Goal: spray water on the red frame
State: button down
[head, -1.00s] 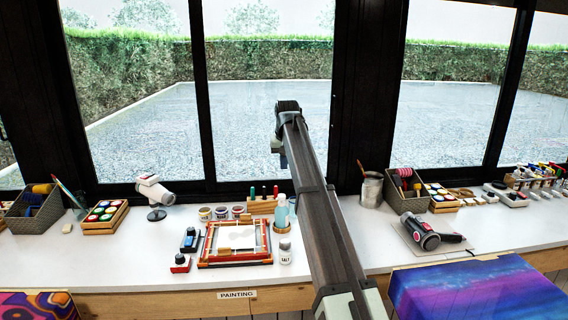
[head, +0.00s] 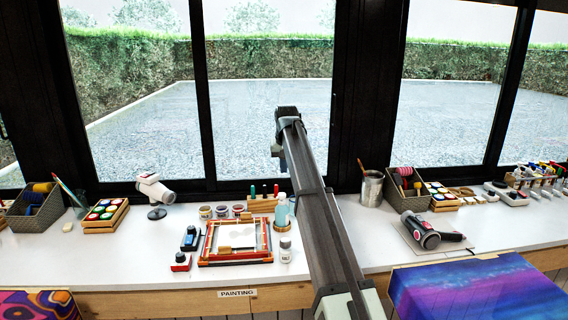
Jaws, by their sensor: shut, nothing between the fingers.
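The red frame (head: 235,260) lies flat on the white counter, left of my arm, with a pale surface inside it. A teal bottle (head: 281,213) with a pale top stands upright on a small wooden base at the frame's back right corner. My gripper (head: 278,152) is at the far end of my arm, above the counter and apart from both. Only a small part of it shows beside the arm link, and its fingertips are mostly hidden. It is shut and holds nothing that I can see.
A salt jar (head: 285,250) stands right of the frame; red and blue small bottles (head: 190,240) stand left. Paint jars (head: 221,212) and a wooden block (head: 262,203) are behind. A white dryer-like device (head: 154,188) stands further left. The counter (head: 130,255) is clear at left front.

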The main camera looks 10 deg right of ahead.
send_near(283, 195)
jog(key=w+f, duration=0.2)
jog(key=f, duration=0.1)
jog(key=w+f, duration=0.1)
jog(key=shift+a+f, duration=0.1)
jog(key=shift+f, duration=1.05)
jog(key=shift+s+f, duration=0.15)
jog(key=shift+f, duration=1.1)
jog(key=shift+r, duration=0.5)
jog(key=w+v, duration=0.1)
jog(key=v, duration=1.3)
jog(key=shift+w, duration=0.15)
jog(key=shift+r, duration=0.15)
